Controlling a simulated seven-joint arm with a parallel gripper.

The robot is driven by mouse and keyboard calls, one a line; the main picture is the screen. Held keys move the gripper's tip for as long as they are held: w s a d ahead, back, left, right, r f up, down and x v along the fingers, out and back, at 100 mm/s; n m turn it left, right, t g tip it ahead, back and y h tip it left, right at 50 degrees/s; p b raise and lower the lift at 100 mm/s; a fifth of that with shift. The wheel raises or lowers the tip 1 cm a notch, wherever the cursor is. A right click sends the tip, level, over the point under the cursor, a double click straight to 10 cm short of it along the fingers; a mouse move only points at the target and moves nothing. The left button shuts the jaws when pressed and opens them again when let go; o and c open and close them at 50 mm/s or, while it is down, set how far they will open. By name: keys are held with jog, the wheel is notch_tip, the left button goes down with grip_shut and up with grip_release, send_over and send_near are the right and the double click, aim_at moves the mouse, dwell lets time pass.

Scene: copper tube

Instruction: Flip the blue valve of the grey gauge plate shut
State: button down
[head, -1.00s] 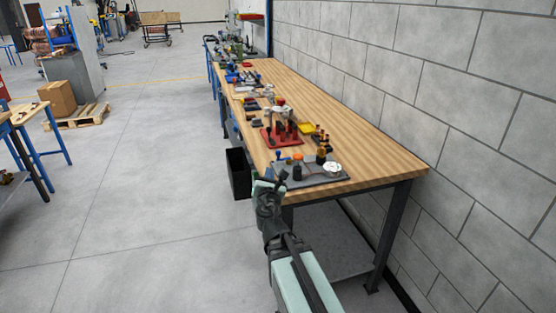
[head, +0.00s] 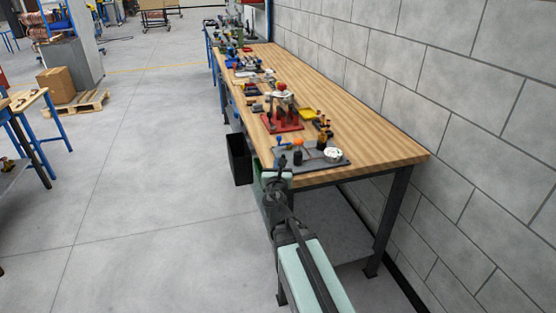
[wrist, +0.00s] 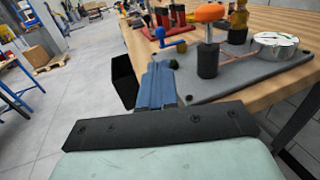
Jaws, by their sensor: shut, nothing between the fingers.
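The grey gauge plate (head: 340,163) lies on the near end of the bench; it also shows in the wrist view (wrist: 225,84). It carries a white round gauge (head: 332,155), seen on its right in the wrist view (wrist: 275,41). The blue valve handle (wrist: 161,33) stands at the plate's far left, as a lever with a round end; it also shows in the head view (head: 280,140). An orange-topped black post (wrist: 207,60) stands right of it. My gripper (wrist: 158,72) is shut and empty at the plate's near left edge, short of the blue handle. Contact cannot be told.
A red stand (head: 284,122) with upright parts is behind the plate. A brass fitting (wrist: 238,22) stands between the orange post and the gauge. A black bin (head: 239,159) hangs beside the bench's left edge. The bench's right side (head: 380,140) is clear.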

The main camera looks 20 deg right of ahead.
aim_at(278, 140)
jog(key=x, duration=1.3)
jog(key=shift+w, duration=0.15)
